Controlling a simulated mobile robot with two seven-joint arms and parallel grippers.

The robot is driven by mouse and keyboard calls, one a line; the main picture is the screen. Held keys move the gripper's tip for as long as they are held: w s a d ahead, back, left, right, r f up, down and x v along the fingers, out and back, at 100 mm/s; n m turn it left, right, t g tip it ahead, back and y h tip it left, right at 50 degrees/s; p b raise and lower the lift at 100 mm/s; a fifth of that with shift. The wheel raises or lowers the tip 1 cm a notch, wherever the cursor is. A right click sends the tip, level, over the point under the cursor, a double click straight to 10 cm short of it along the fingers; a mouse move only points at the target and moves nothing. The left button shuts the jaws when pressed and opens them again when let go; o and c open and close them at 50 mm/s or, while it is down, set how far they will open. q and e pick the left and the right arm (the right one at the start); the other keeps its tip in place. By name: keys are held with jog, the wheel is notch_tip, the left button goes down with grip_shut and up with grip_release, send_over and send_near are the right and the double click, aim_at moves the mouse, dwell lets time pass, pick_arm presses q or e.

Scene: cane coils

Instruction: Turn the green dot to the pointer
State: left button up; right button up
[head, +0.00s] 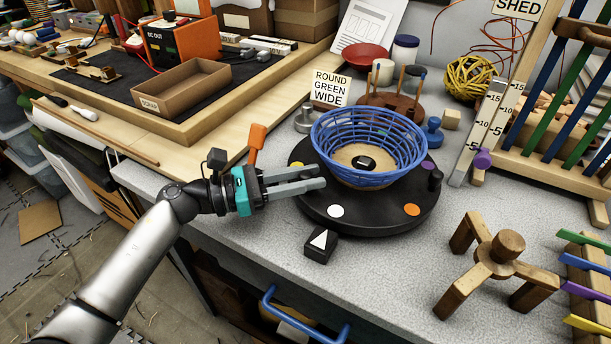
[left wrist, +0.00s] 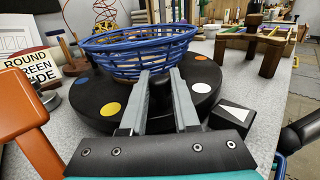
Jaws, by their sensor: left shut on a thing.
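A round black turntable (head: 378,222) carries a blue woven basket (head: 368,150) with a light base. Coloured dots lie on its rim: a yellow dot (head: 297,163), a white dot (head: 336,211), an orange dot (head: 412,209) and a purple dot (head: 428,165). A blue dot (left wrist: 81,81) shows in the left wrist view. I see no green dot; the far rim is hidden by the basket. The pointer, a black block with a white triangle (head: 319,240), stands at the near edge. My left gripper (head: 320,178) is shut on a dark upright peg (left wrist: 160,92) at the turntable's left. My right gripper is out of view.
An orange handle (head: 256,140) stands close behind my left gripper. A wooden three-legged stand (head: 498,255) is at the right.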

pick_arm(q)
grip_shut()
dwell(0.8)
